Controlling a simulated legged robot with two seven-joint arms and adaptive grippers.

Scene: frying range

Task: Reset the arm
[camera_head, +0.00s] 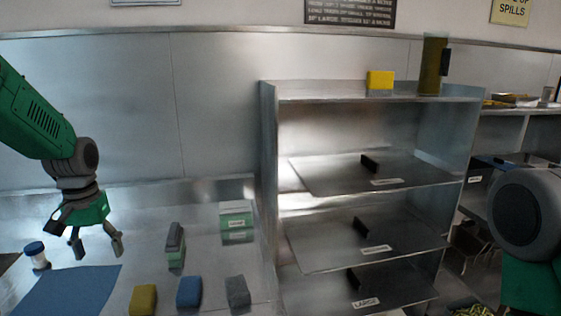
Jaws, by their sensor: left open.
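My left arm comes in from the left, and its gripper (95,244) hangs fingers-down above the steel counter. The fingers are spread apart and hold nothing that I can see. It is above the far edge of a blue mat (70,290) and to the right of a small white jar with a dark blue lid (36,255). My right arm shows only as a grey joint and green link at the right edge; its gripper is out of view.
Yellow (143,299), blue (189,292) and grey (238,292) blocks lie along the counter's front. Behind them are a green-based brush-like item (176,245) and a labelled green-white box (236,222).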

